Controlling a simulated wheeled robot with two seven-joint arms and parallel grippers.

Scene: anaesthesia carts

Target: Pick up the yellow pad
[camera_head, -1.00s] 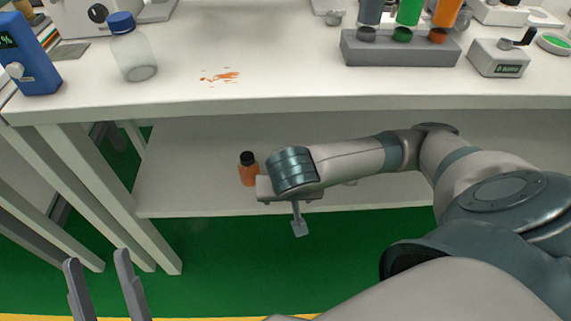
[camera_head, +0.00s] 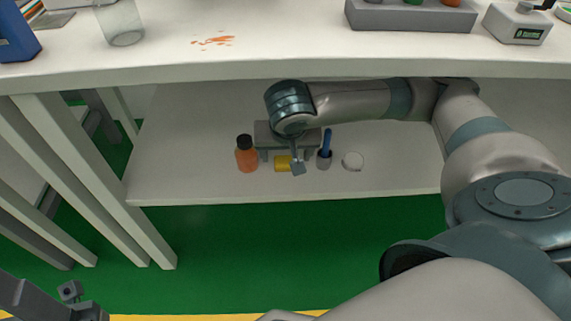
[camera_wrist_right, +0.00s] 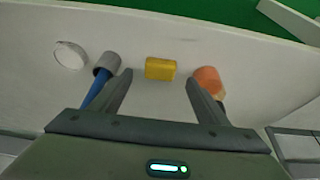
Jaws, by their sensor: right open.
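The yellow pad (camera_head: 282,163) lies on the lower shelf, partly hidden by my right wrist in the head view. In the right wrist view the pad (camera_wrist_right: 160,69) shows whole, between and just beyond the two fingertips, apart from both. My right gripper (camera_head: 287,157) is open and empty under the tabletop; its spread fingers also show in the right wrist view (camera_wrist_right: 158,78). Part of my left gripper (camera_head: 72,300) shows at the bottom left corner of the head view; its fingers cannot be made out.
An orange bottle with a black cap (camera_head: 246,155) stands left of the pad, close to one finger. A grey cup with a blue item (camera_head: 325,155) and a white round item (camera_head: 353,160) are to the right. The tabletop edge (camera_head: 300,72) is above the right arm.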

